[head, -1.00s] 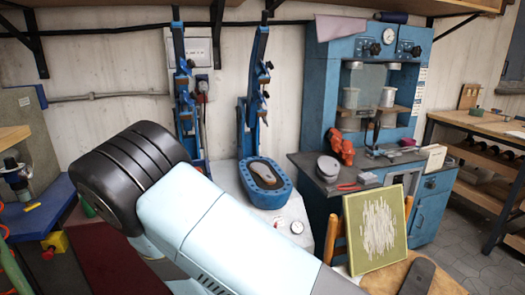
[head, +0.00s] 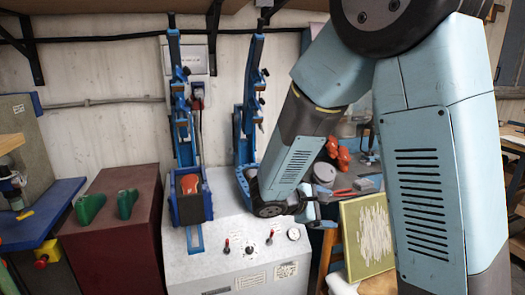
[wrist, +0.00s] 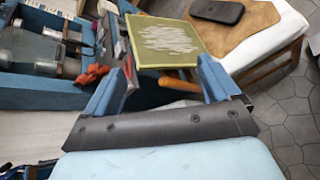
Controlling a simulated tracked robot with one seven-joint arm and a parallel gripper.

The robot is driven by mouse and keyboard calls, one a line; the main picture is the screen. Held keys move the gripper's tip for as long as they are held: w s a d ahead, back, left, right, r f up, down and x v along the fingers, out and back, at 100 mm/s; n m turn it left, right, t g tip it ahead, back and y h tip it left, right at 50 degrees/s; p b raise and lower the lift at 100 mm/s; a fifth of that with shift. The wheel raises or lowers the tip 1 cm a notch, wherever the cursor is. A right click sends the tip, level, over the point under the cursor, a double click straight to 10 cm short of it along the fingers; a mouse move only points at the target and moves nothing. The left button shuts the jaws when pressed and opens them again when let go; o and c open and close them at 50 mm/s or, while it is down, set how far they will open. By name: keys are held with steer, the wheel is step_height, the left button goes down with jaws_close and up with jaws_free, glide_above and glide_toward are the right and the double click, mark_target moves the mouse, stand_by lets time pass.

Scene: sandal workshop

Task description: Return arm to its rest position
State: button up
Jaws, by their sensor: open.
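My arm is folded across the right half of the head view, with the wrist end bent down in front of the blue press. My gripper (wrist: 160,80) shows in the wrist view as two blue fingers spread wide with nothing between them, so it is open and empty. Beyond the fingers, a green framed panel with white strokes (wrist: 170,42) fills the upper middle of the wrist view. The same panel (head: 366,240) stands right of my wrist in the head view.
A pale control cabinet (head: 215,268) with red-knobbed levers carries two blue upright presses (head: 190,205). A dark red box (head: 120,235) with green shoe forms (head: 90,207) stands left. A brown leather piece (wrist: 250,30) with a dark sole (wrist: 217,11) lies on a white-edged seat.

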steer(key=s+d+r+m+g+y, duration=0.4)
steer(key=s+d+r+m+y, duration=0.15)
steer(key=s+d+m, duration=0.35)
steer(key=s+a+r+m+t+y, duration=0.3)
steer(key=s+r+m+y, duration=0.2)
steer(key=s+r, duration=0.4)
steer(key=shift+s+r+t+y, duration=0.15)
steer(key=shift+s+t+y, duration=0.25)
steer(key=shift+s, duration=0.8)
